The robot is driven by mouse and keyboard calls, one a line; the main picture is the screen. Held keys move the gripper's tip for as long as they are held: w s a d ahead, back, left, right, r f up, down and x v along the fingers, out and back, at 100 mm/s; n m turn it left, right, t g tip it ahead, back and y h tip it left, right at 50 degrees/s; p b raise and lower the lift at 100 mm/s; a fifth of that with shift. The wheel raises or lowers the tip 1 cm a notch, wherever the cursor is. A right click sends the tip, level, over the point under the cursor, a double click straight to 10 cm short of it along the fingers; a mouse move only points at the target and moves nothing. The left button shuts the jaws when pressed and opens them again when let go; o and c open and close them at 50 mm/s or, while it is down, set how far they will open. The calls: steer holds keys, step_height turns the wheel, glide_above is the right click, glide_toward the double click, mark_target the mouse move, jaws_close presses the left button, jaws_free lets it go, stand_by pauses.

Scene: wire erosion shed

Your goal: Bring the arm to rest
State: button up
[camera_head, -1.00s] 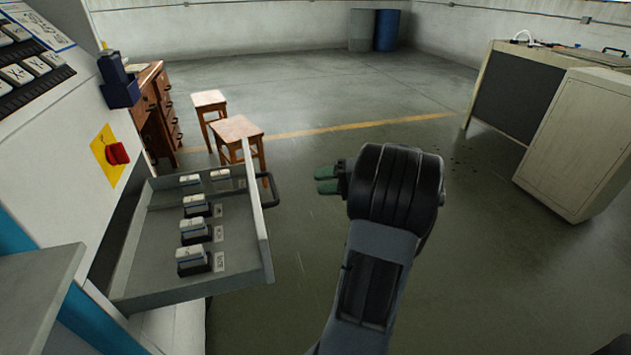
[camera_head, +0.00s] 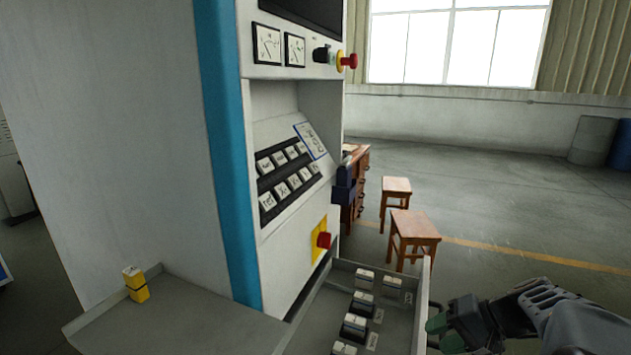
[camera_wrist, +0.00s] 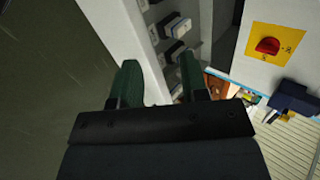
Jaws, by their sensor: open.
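My gripper (camera_head: 446,329) is at the lower right of the head view, beside the right wall of the open drawer. Its green fingers are apart and nothing shows between them. In the wrist view my gripper (camera_wrist: 158,82) has its two green fingers spread, with the drawer wall (camera_wrist: 115,40) and part of the drawer's inside beyond them. The open grey drawer (camera_head: 421,300) holds several small dark blocks with white tops, with labels beside them. I cannot tell whether a finger touches the drawer wall.
The machine cabinet (camera_head: 130,130) has a button panel (camera_head: 288,174) and a red knob on a yellow plate (camera_head: 322,240). A grey shelf (camera_head: 190,325) carries a small yellow block (camera_head: 136,285). Two wooden stools (camera_head: 414,228) stand beyond the drawer. The floor to the right is open.

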steer(key=s+a+r+n+h+p, duration=0.3)
steer(key=a+r+h+p, duration=0.1)
steer(key=r+p, duration=0.3)
steer(key=s+a+r+n+h+p, duration=0.2)
steer(key=s+a+r+h+p, duration=0.2)
steer(key=r+p, duration=0.3)
steer(key=shift+a+r+n, duration=0.4)
steer(key=shift+a+r, duration=0.4)
steer(key=shift+r, duration=0.05)
